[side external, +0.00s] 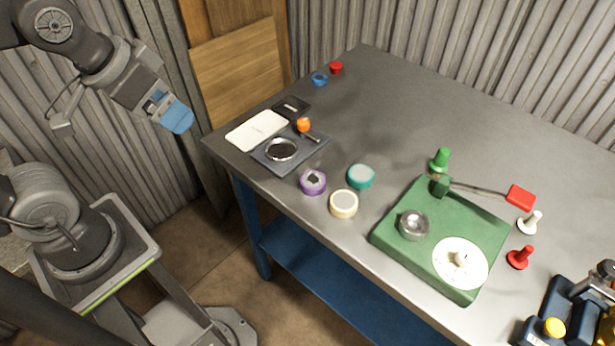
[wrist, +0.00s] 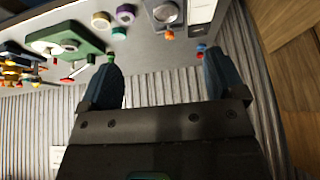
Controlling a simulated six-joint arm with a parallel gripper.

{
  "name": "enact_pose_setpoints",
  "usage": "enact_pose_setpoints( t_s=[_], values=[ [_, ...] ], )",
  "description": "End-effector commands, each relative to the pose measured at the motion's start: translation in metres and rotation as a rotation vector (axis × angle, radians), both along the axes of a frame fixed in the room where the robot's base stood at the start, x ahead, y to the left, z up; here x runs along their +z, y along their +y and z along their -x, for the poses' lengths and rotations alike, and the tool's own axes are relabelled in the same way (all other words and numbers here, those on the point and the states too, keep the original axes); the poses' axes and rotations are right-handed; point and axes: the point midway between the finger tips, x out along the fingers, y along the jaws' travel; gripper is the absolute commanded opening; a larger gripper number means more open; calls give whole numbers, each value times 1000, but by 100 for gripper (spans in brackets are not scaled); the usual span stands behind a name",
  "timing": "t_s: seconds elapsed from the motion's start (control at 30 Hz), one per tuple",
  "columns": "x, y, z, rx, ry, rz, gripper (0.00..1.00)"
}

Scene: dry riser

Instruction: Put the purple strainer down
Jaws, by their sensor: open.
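The purple strainer (side external: 313,187) is a short purple ring with a dark piece in its middle. It rests on the grey table near the front edge, beside the cream-rimmed ring and the teal ring. It shows small near the top of the wrist view (wrist: 126,13). My gripper (side external: 178,117) has blue fingers and is open and empty. It hangs in the air left of the table, well apart from the strainer. In the wrist view its two fingers (wrist: 160,65) stand wide apart with nothing between them.
The cream ring (side external: 344,204) and teal ring (side external: 361,177) stand close by. A dark plate (side external: 266,157) with a round ring, an orange knob (side external: 304,125) and a white pad (side external: 257,131) lie left. A green box (side external: 405,245) stands right. The table's back middle is clear.

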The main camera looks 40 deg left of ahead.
Motion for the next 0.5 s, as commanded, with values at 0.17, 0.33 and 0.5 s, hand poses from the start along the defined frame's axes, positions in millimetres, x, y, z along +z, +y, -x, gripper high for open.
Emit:
enact_pose_setpoints(
  t_s=[0.17, 0.33, 0.5],
  values=[
    [4, -11, -32, -202, 79, -77, 89],
    [-3, -31, -82, -520, 180, -180, 89],
    [-27, -58, -131, -848, 270, -262, 89]
  ],
)
